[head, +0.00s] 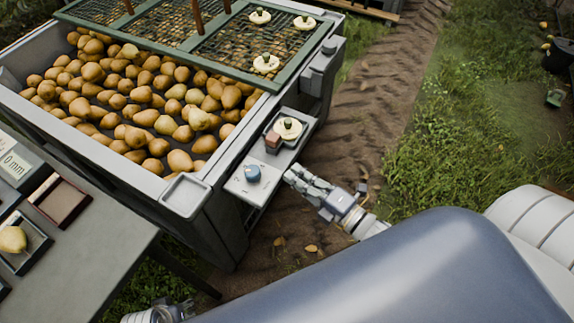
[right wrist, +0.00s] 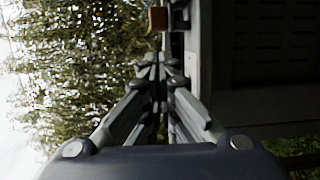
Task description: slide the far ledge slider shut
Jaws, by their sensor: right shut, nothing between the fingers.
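A grey ledge (head: 236,187) juts from the near right side of the pear bin. On its far part, a reddish-brown block (head: 273,140) sits beside a dark square recess holding a cream disc with a green knob (head: 288,128). I take the block to be the far slider's handle; how far it is open I cannot tell. A blue round knob (head: 252,173) stands on the near part. My right gripper (head: 289,174) is shut and empty, just right of the ledge. In the right wrist view its closed fingertips (right wrist: 157,62) point toward the block (right wrist: 158,18). My left gripper (head: 182,309) is partly cut off at the bottom edge.
The large bin (head: 100,154) full of pears has a green-framed mesh (head: 215,60) with several cream discs. A grey table (head: 80,255) at left holds a pear (head: 12,239) in a tray. A dirt track (head: 375,85) and grass lie to the right.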

